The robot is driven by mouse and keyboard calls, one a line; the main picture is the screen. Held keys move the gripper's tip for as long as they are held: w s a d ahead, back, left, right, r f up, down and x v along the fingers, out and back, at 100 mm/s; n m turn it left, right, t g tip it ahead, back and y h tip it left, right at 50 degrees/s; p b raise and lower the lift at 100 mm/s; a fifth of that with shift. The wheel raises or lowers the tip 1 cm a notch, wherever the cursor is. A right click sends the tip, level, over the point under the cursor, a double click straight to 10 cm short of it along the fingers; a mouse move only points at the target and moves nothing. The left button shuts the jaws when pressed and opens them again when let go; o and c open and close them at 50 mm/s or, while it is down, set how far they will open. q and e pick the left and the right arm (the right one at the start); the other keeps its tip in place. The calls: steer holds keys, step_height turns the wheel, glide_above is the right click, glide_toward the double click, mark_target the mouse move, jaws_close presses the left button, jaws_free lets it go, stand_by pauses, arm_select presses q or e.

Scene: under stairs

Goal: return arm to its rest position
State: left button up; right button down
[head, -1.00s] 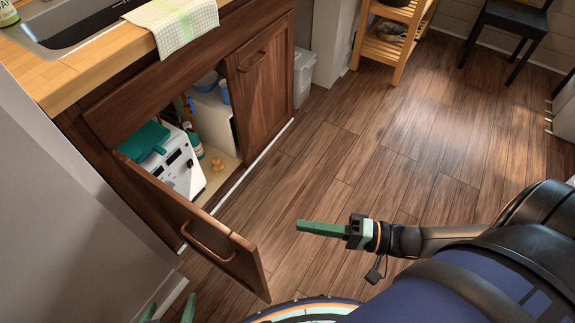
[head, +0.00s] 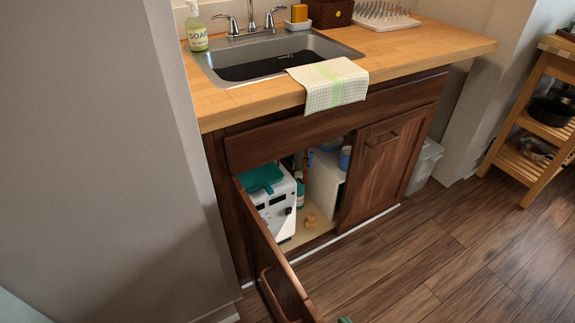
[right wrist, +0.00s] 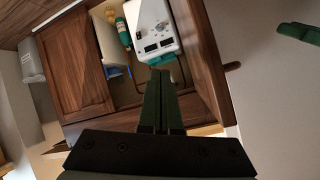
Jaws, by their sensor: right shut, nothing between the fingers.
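My right gripper (head: 344,320) shows only as a small green fingertip at the bottom edge of the head view. In the right wrist view its two green fingers (right wrist: 161,78) lie together, shut and empty, pointing toward the open cabinet. My left gripper (right wrist: 297,34) shows as green fingers at the right edge of the right wrist view, apparently a little apart; it is out of the head view. The open cabinet door (head: 268,250) stands just left of my right fingertip in the head view.
Inside the sink cabinet are a white device (head: 275,207) with a teal item (head: 262,178) on it, a bottle (head: 299,190) and a blue cup (head: 345,157). A towel (head: 330,84) hangs over the counter edge. A grey wall fills the left. The floor (head: 430,260) is clear at right.

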arm_select(q)
step_height(320, 180, up, 13)
steer(key=s+a+p, duration=0.1)
steer(key=a+p, duration=0.2)
steer(key=p, duration=1.4)
steer(key=shift+s+n+y+p, duration=0.15)
steer(key=shift+n+y+p, duration=0.15)
steer(key=shift+y+p, duration=0.1)
arm_select(e)
steer(key=s+d+r+h, duration=0.1)
steer(key=d+r, duration=0.1)
steer(key=r, duration=0.3)
steer(key=s+d+r+n+g+h, duration=0.1)
steer(key=s+r+h, duration=0.1)
steer(key=r, duration=0.4)
steer(key=shift+d+n+g, duration=0.3)
steer(key=shift+d, duration=0.1)
steer(key=shift+s, duration=0.15)
